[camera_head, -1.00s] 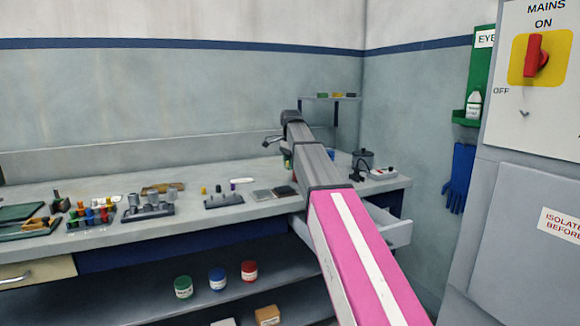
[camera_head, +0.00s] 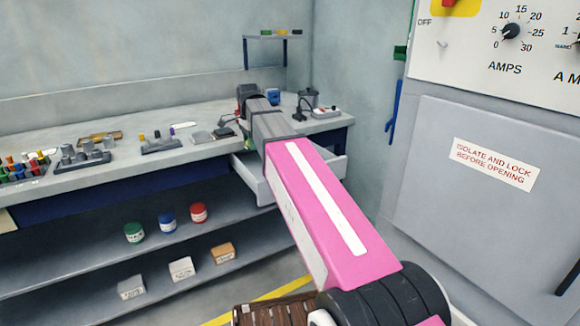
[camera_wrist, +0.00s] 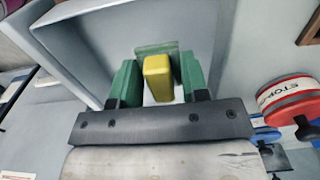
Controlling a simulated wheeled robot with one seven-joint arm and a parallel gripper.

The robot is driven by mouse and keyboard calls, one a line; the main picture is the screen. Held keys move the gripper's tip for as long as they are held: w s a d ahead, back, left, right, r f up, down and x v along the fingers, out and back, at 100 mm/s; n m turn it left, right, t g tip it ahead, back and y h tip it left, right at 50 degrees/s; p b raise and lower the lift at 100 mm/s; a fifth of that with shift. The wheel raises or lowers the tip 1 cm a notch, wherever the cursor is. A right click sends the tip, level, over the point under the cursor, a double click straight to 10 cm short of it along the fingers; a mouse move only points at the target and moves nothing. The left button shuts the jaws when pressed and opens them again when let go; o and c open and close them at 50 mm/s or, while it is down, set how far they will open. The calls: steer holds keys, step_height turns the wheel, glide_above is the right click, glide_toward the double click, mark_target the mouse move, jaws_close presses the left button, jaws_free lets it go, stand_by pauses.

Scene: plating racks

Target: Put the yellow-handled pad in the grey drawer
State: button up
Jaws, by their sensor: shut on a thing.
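My gripper (camera_wrist: 153,82) is shut on the yellow handle of the pad (camera_wrist: 157,78). A green edge of the pad shows beyond the handle, and the rest of it is hidden. The grey drawer (camera_wrist: 208,32) is open, and its light walls and inside fill the view behind the pad. The pad appears over the drawer's opening, but I cannot tell how deep it is or whether it touches the bottom. In the head view the open drawer (camera_head: 258,183) juts out under the bench's right end, and my arm covers part of it and the pad.
The bench top (camera_head: 205,146) holds small racks, a grey pot (camera_head: 309,97) and flat plates. A red jar (camera_head: 198,212), a blue jar and a green jar stand on the shelf below. A tall grey cabinet (camera_head: 480,190) stands at the right.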

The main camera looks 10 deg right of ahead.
steer(key=w+d+f, duration=0.1)
steer(key=d+f, duration=0.1)
steer(key=d, duration=0.1)
steer(key=w+d+f, duration=0.1)
steer(key=d+f, duration=0.2)
steer(key=d, duration=0.1)
steer(key=w+d+f, duration=0.1)
steer(key=d+f, duration=0.1)
steer(key=d, duration=0.2)
steer(key=shift+w+d+f, duration=0.1)
steer(key=shift+f, duration=2.2)
steer(key=shift+f, duration=0.15)
steer(key=o, duration=0.9)
step_height(320, 180, up, 12)
